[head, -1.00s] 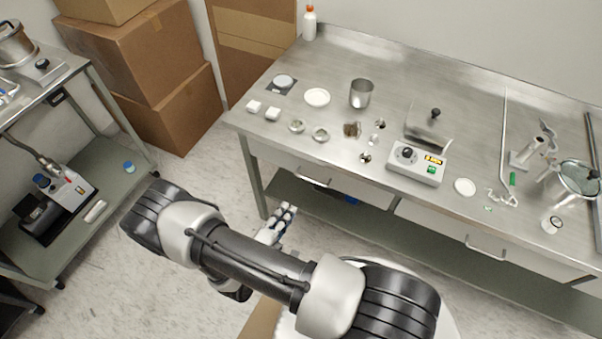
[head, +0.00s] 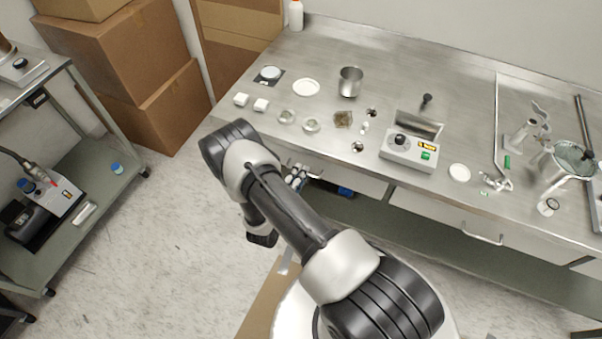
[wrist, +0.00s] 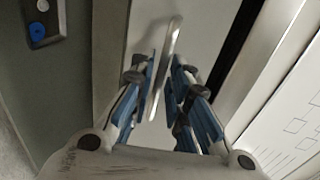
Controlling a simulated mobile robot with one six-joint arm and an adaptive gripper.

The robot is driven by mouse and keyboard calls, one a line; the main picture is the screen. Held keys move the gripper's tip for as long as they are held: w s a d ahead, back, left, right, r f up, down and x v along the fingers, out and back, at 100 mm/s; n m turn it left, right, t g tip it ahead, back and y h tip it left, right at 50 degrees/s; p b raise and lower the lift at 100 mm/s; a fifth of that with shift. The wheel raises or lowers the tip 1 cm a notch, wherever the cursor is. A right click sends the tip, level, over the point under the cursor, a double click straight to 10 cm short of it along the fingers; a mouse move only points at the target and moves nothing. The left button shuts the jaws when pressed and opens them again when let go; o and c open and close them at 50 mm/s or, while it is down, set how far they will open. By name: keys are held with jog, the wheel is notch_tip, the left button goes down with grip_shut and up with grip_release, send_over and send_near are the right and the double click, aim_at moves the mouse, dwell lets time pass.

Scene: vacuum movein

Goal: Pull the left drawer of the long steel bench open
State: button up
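The long steel bench (head: 400,45) stands at the upper right of the head view. Its left drawer (head: 357,183) looks flush with the bench front there. My gripper (head: 297,177) is at the handle end of that drawer and covers most of the handle. In the wrist view, the drawer's bar handle (wrist: 171,42) runs between the two blue-padded fingers of my gripper (wrist: 164,72). The fingers are apart on either side of the bar. The left finger looks very close to it; contact is unclear. A gap shows at the right finger.
The right drawer has its own handle (head: 482,238). A control box (head: 408,150) and small dishes sit on the bench top. A cart (head: 75,150) stands left, with cardboard boxes (head: 125,60) behind. Floor (head: 170,220) between cart and bench is clear.

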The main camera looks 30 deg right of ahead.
jog(key=shift+w+d+f, duration=0.15)
jog(key=shift+w+d, duration=0.25)
jog(key=shift+d, duration=0.15)
jog(key=shift+c, duration=0.3)
grip_shut()
